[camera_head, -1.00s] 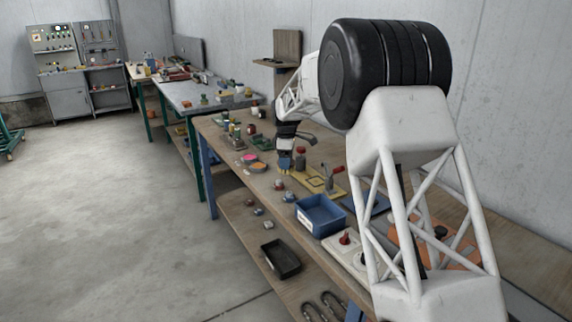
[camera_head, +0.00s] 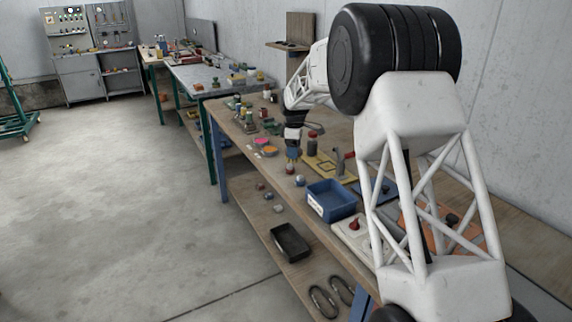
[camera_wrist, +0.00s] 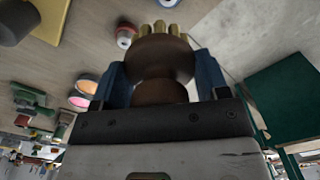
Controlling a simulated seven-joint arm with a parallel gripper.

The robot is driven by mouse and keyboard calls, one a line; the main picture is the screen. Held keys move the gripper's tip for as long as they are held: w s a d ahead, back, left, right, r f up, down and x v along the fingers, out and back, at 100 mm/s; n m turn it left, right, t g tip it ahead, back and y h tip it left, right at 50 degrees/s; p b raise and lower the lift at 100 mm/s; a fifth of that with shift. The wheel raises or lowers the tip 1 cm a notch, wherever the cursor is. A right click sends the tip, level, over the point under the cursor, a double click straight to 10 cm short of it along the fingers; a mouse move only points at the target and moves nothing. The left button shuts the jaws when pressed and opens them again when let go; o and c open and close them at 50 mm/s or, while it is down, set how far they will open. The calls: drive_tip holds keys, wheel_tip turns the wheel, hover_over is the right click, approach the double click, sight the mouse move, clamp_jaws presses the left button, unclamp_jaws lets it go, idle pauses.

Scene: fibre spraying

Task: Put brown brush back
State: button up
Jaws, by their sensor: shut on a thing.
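In the wrist view, the brown brush (camera_wrist: 160,62) has a rounded brown body and yellow bristles (camera_wrist: 166,27) pointing away from my gripper. My gripper (camera_wrist: 160,76) has blue fingers closed on either side of the brown body. In the head view, my gripper (camera_head: 293,153) is above the long wooden workbench (camera_head: 240,128), left of a yellow board (camera_head: 322,166). The brush is too small and covered to make out clearly in the head view. No clear resting place for the brush can be identified.
A blue bin (camera_head: 331,201) stands nearer, right of my gripper. Pink (camera_head: 261,142) and orange (camera_head: 269,151) round pots lie to the left. A red-handled tool (camera_head: 346,162) is at the right. A red-and-white pot (camera_wrist: 125,36) shows close to the bristles.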

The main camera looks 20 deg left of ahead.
sight(287, 159)
drive_tip(key=f, duration=0.1)
drive_tip(key=a+f, duration=0.1)
drive_tip(key=f, duration=0.1)
drive_tip(key=a+f, duration=0.1)
drive_tip(key=shift+s+a+f, duration=0.1)
drive_tip(key=shift+s+f, duration=0.25)
drive_tip(key=shift+s, duration=0.05)
drive_tip(key=shift+w, duration=0.1)
drive_tip(key=shift+w+a+f, duration=0.25)
drive_tip(key=shift+w+a, duration=0.95)
drive_tip(key=shift+w, duration=1.15)
drive_tip(key=shift+w+a+f, duration=0.25)
drive_tip(key=shift+w+a, duration=0.95)
drive_tip(key=shift+w, duration=1.15)
drive_tip(key=shift+w+a+f, duration=0.25)
drive_tip(key=shift+w+a, duration=0.95)
drive_tip(key=shift+w, duration=1.15)
drive_tip(key=shift+f, duration=1.7)
drive_tip(key=shift+f, duration=0.15)
drive_tip(key=o, duration=0.8)
